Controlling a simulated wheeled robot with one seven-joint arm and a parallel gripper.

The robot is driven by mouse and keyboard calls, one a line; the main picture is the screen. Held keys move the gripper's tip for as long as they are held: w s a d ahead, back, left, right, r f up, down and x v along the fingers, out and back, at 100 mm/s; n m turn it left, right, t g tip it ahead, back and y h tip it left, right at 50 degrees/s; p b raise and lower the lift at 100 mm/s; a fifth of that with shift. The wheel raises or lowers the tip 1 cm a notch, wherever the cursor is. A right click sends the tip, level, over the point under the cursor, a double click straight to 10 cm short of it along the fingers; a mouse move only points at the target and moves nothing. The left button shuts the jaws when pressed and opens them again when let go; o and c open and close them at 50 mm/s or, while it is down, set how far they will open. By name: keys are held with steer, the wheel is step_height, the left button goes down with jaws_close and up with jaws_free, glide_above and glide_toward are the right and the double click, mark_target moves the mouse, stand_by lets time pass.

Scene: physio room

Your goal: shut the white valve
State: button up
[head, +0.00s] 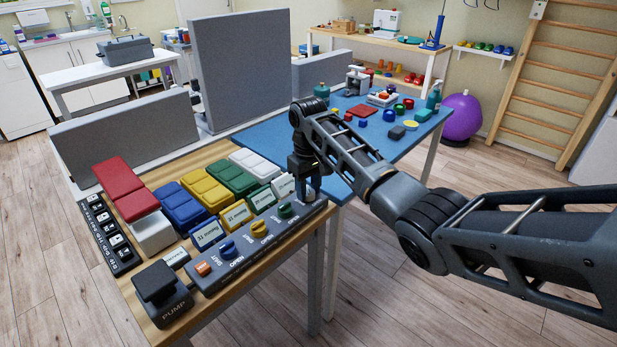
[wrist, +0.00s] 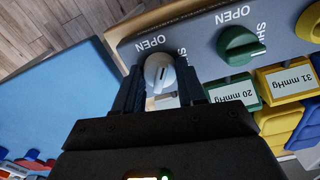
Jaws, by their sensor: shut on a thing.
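The white valve (wrist: 158,70) is a round knob with a short dark mark, at the end of a grey panel (head: 238,268). Its OPEN label shows above it in the wrist view and its SHUT label to its right; I cannot tell surely which one the knob points to. In the head view only a bit of the white valve (head: 310,194) shows below my gripper (head: 304,185). My gripper points down and is shut on the valve, with one finger on each side of it in the wrist view (wrist: 160,90).
The green valve (head: 286,211) is the neighbour of the white one, with yellow (head: 259,229) and blue (head: 228,249) valves further along. White, green, yellow, blue and red cushions stand behind the panel. A pump pedal (head: 162,295) is at the near corner. A blue-topped table (head: 330,150) adjoins.

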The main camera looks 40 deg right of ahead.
mark_target(308, 189)
steer(key=m+p, duration=0.2)
steer(key=m, duration=0.1)
steer(key=m+p, duration=0.2)
steer(key=m, duration=0.1)
steer(key=shift+a+r+m, duration=0.1)
steer(key=shift+r+m, duration=0.1)
steer(key=shift+m, duration=0.1)
steer(key=m+p, duration=0.1)
steer(key=m, duration=0.3)
steer(key=shift+f+m, duration=0.1)
steer(key=shift+m, duration=0.6)
steer(key=o, duration=1.1)
steer(key=shift+c, duration=0.2)
step_height(308, 189, up, 8)
steer(key=shift+f+b, duration=0.15)
steer(key=shift+b, duration=0.35)
